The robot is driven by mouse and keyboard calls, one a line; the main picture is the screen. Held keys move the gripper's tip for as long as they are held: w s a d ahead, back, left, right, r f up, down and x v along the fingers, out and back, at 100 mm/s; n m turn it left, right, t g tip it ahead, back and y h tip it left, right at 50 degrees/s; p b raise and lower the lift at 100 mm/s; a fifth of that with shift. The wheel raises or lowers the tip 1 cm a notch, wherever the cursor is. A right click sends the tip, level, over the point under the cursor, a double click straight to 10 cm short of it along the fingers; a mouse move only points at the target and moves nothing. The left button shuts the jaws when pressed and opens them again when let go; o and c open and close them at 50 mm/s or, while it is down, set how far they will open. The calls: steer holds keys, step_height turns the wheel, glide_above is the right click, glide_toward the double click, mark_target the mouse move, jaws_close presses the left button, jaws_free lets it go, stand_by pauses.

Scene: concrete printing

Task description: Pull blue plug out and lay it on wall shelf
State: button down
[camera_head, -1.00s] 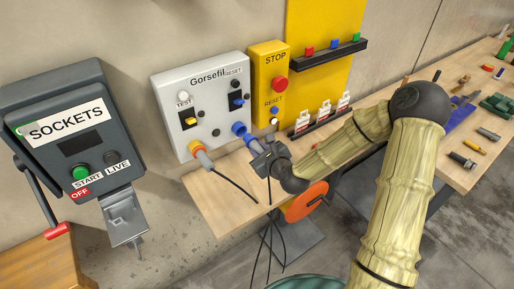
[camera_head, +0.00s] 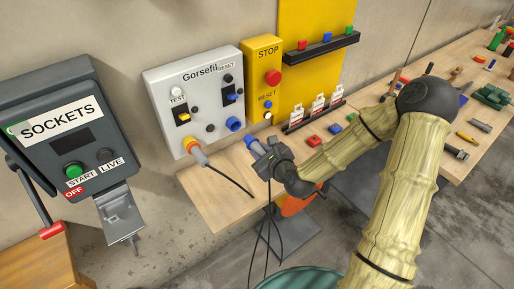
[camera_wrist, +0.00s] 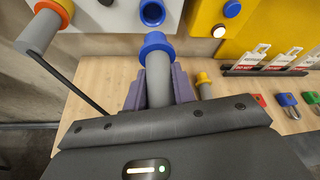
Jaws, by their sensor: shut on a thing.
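The blue plug (camera_head: 252,144), with a blue collar and a grey body, is out of its socket and held in my gripper (camera_head: 264,157). In the wrist view the plug (camera_wrist: 157,44) points at the blue socket (camera_wrist: 152,12), with a small gap between them. My gripper's purple-grey fingers (camera_wrist: 159,90) are shut on its grey body. The empty blue socket (camera_head: 234,124) is at the lower right of the grey Gorsefil box (camera_head: 205,76). A black wall shelf (camera_head: 318,49) on the yellow panel bears small red, blue and green items.
An orange-and-grey plug (camera_head: 192,145) with a black cable sits in the box, left of my gripper. A yellow STOP box (camera_head: 263,62) stands right of it. A black rack (camera_head: 312,118) holds red-and-white tags. Red, blue and green padlocks lie on the wooden bench (camera_head: 215,195).

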steer(key=shift+s+d, duration=0.45)
steer(key=shift+s, duration=0.15)
steer(key=shift+s+d, duration=0.4)
steer(key=shift+s, duration=0.2)
steer(key=shift+a, duration=0.1)
steer(key=shift+s+a+r+p, duration=0.15)
steer(key=shift+s+a+p, duration=0.15)
steer(key=shift+p, duration=0.55)
steer(key=shift+s+a, duration=0.1)
steer(key=shift+a, duration=0.2)
steer(key=shift+f, duration=0.25)
steer(key=shift+f+b, duration=3.7)
steer(key=shift+f, duration=1.2)
